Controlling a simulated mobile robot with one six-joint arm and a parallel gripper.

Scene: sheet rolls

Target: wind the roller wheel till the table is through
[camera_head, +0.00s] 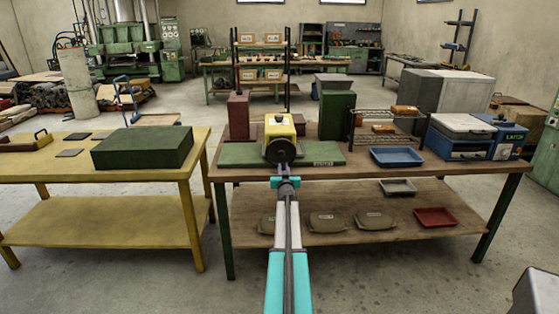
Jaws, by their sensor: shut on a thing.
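The yellow roller housing (279,124) stands near the front of the brown workbench. Its dark round wheel (278,152) faces me. A flat green table (238,155) lies under the housing and shows on both its left and right sides. My arm reaches straight forward from the bottom of the picture. My gripper (284,170) is at the lower part of the wheel and is shut on it, though the fingers are small and partly hidden. The rollers inside the housing are hidden from here.
A dark red block (238,116) and a green block (336,114) stand behind the roller. A blue tray (397,157) and a blue machine (463,135) are to the right. A yellow table (60,165) with a green box (143,147) stands at left. Open floor lies in front.

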